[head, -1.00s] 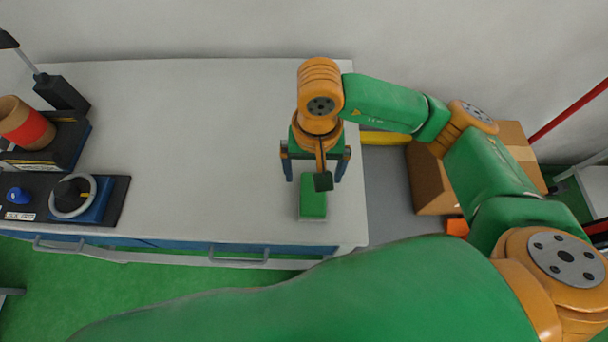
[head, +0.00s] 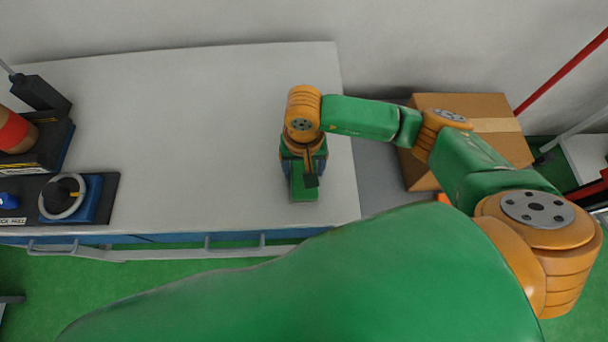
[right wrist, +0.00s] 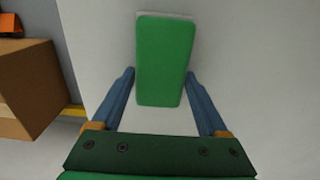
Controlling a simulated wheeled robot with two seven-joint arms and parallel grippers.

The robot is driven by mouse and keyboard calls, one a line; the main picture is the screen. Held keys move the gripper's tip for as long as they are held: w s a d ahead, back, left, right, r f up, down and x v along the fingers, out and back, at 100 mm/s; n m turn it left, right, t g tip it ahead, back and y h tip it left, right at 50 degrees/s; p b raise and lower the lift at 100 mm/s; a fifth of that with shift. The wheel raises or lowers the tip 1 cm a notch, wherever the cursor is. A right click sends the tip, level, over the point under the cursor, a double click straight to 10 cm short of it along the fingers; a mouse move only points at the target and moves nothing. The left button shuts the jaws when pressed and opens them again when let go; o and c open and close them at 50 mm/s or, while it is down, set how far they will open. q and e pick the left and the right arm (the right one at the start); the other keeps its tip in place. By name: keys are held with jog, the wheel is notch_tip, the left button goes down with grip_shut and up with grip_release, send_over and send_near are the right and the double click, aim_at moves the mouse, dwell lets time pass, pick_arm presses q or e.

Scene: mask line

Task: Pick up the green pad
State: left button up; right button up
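The green pad (head: 304,190) lies flat on the white table near its front edge, toward the right end. It also shows in the right wrist view (right wrist: 165,60), with a thin pale layer along its far edge. My right gripper (head: 304,170) is over the rear part of the pad and points down. In the right wrist view the two blue fingers of the gripper (right wrist: 160,75) are apart, one on each side of the pad's near half, very close to its edges. I cannot tell whether they touch it. My left gripper is not in view.
At the table's left stand a black tray (head: 109,210) with a blue and white ring piece, and a dark stand with an orange roll (head: 14,133). A cardboard box (head: 470,140) is beyond the table's right edge. The middle of the table (head: 190,130) is clear.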

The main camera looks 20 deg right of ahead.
jog(key=c, duration=0.5)
jog(key=shift+w+r, duration=0.1)
jog(key=shift+r, duration=0.05)
notch_tip(320, 180, up, 2)
jog(key=shift+r, duration=0.15)
jog(key=s+d+r+b, duration=0.7)
jog(key=s+d+r, duration=0.2)
jog(key=s+r, duration=0.1)
jog(key=shift+s+d+r+b, duration=0.2)
jog(key=shift+d+b, duration=0.1)
jog(key=shift+b, duration=0.1)
